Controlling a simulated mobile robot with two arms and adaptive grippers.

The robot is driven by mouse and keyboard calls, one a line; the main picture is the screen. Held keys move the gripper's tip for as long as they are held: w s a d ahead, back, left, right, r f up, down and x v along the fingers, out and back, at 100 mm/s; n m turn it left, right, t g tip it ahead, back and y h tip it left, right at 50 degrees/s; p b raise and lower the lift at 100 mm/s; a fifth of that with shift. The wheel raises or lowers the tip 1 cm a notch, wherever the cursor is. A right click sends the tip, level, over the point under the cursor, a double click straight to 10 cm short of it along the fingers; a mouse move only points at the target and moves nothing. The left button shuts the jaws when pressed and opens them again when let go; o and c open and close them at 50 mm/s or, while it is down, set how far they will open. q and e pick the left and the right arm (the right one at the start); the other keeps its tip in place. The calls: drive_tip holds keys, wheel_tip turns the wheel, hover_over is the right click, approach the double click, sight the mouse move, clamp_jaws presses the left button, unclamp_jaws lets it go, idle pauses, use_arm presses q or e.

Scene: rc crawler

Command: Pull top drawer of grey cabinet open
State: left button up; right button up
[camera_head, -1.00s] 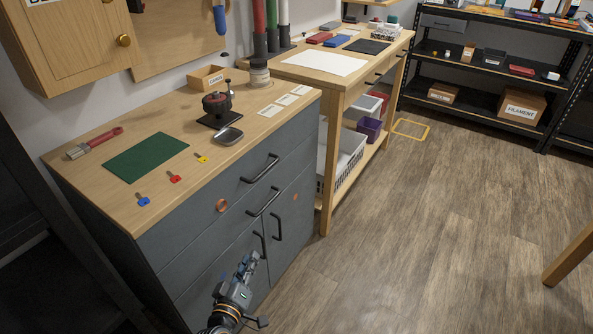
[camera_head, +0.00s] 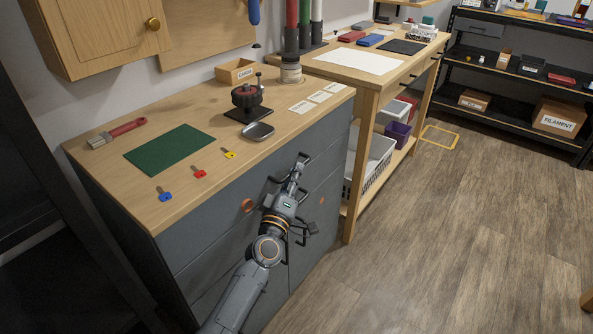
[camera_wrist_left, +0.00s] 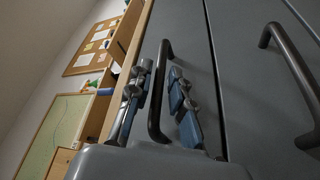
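The grey cabinet (camera_head: 205,235) stands under a wooden worktop, and its top drawer looks closed. The top drawer's dark bar handle (camera_head: 304,157) is partly hidden behind my left gripper (camera_head: 295,174). In the left wrist view this handle (camera_wrist_left: 157,88) runs between the two fingers of my left gripper (camera_wrist_left: 156,97). The fingers are spread, with one on each side of the bar; I see gaps, and no clear grip. A lower handle (camera_wrist_left: 290,62) shows on the panel to the right in that view. My right gripper is not in view.
On the worktop (camera_head: 100,160) lie a green mat (camera_head: 168,150), a brush (camera_head: 117,132), small coloured clips, a metal dish (camera_head: 257,131) and a small open box (camera_head: 235,72). A wooden workbench (camera_head: 363,100) stands beside the cabinet. The floor (camera_head: 440,250) at right is clear.

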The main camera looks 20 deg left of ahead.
use_arm(q)
drive_tip(key=shift+x, duration=1)
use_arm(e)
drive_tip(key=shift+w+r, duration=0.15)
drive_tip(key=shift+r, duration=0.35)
use_arm(q)
clamp_jaws()
drive_tip(key=shift+d, duration=0.1)
